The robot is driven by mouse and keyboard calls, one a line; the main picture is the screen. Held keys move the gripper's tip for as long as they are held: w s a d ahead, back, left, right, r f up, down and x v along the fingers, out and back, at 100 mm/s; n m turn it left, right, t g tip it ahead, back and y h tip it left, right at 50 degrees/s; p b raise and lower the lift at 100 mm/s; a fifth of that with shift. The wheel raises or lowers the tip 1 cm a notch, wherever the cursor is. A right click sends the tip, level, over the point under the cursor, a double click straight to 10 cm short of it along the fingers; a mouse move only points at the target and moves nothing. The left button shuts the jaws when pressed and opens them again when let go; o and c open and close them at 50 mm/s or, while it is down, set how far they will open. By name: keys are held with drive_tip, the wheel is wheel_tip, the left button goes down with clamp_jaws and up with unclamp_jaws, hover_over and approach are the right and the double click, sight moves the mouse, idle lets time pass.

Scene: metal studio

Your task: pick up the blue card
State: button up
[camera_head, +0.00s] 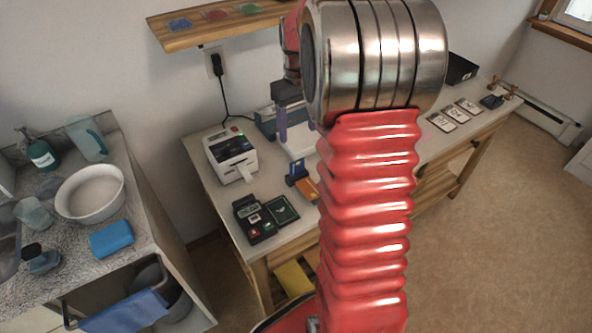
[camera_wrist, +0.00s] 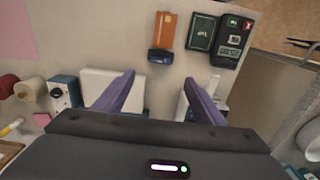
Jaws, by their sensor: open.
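A small blue piece (camera_head: 297,170) stands on the workbench beside an orange flat item (camera_head: 306,189); I take it for the blue card, but its shape is hard to tell. In the wrist view it looks like a dark blue block (camera_wrist: 160,56) at the end of the orange item (camera_wrist: 167,28), ahead of my fingertips and roughly between them. My gripper (camera_wrist: 160,80) is open, with nothing visible between its purple fingers. In the head view my gripper (camera_head: 283,133) is above the bench, partly hidden by my red arm.
A white label printer (camera_head: 231,152), a dark keypad device (camera_head: 252,219) and a green card-like item (camera_head: 281,210) are nearby on the bench. Several white cards (camera_head: 442,122) lie at the right end. A blue sponge (camera_head: 111,239) and white bowl (camera_head: 90,193) occupy the left counter.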

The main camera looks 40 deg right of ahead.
sight(297, 161)
drive_tip(key=shift+f, duration=0.1)
wheel_tip(297, 161, down, 8)
drive_tip(key=shift+f, duration=0.2)
idle(0.3)
drive_tip(key=shift+w+a+f, duration=0.1)
drive_tip(key=shift+f, duration=2.5)
drive_tip(key=c, duration=1.1)
drive_tip(key=shift+r, duration=0.15)
wheel_tip(297, 161, up, 10)
drive_tip(key=shift+f, duration=0.1)
